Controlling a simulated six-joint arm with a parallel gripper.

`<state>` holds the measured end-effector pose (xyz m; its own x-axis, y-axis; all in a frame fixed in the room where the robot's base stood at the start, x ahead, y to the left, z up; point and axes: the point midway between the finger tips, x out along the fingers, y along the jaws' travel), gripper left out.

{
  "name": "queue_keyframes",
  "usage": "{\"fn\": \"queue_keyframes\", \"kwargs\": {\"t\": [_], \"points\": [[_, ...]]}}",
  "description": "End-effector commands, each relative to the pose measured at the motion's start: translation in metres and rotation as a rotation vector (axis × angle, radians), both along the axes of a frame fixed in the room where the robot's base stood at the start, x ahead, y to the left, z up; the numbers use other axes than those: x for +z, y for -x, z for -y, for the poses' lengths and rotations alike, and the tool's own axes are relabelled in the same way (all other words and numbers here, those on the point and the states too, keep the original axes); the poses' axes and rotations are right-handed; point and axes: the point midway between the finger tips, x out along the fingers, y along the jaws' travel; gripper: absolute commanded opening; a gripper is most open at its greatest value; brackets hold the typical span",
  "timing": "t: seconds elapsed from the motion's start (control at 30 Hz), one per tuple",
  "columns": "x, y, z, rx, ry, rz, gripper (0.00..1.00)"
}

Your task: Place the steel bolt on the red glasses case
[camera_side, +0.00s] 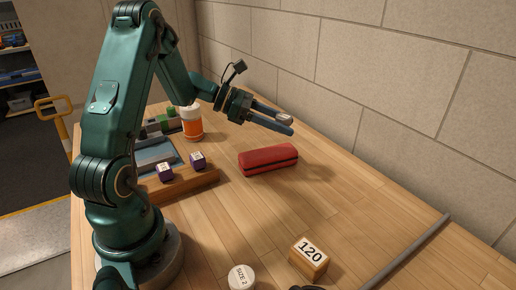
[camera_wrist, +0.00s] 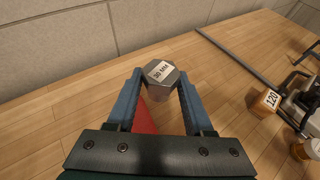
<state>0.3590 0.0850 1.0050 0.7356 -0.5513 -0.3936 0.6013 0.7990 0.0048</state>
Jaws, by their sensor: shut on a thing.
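The steel bolt (camera_wrist: 161,73) shows in the wrist view as a grey hexagonal head with a white label that seems to read "30 MM". My gripper (camera_wrist: 158,84) is shut on it, with one blue finger on each side. In the side view my gripper (camera_side: 284,122) is in the air above and a little right of the red glasses case; the bolt is hard to make out there. The red glasses case (camera_side: 268,160) lies closed on the wooden table. In the wrist view only part of the case (camera_wrist: 146,120) shows between the fingers, below the bolt.
An orange bottle (camera_side: 192,125) with a white lid and a wooden tray (camera_side: 190,187) with purple cubes (camera_side: 197,160) stand left of the case. A block marked 120 (camera_side: 309,259), a white "SIZE 2" lid (camera_side: 242,278) and a grey rod (camera_side: 408,252) are in front. A wall runs behind.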

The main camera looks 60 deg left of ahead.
Motion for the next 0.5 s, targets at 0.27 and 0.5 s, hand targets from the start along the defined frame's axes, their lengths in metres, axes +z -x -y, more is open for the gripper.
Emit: {"fn": "queue_keyframes", "kwargs": {"t": [0.27, 0.5], "points": [[-0.027, -0.017, -0.008, 0.062, 0.015, 0.001, 0.0], [-0.049, -0.017, -0.008, 0.061, 0.013, 0.003, 0.0]]}}
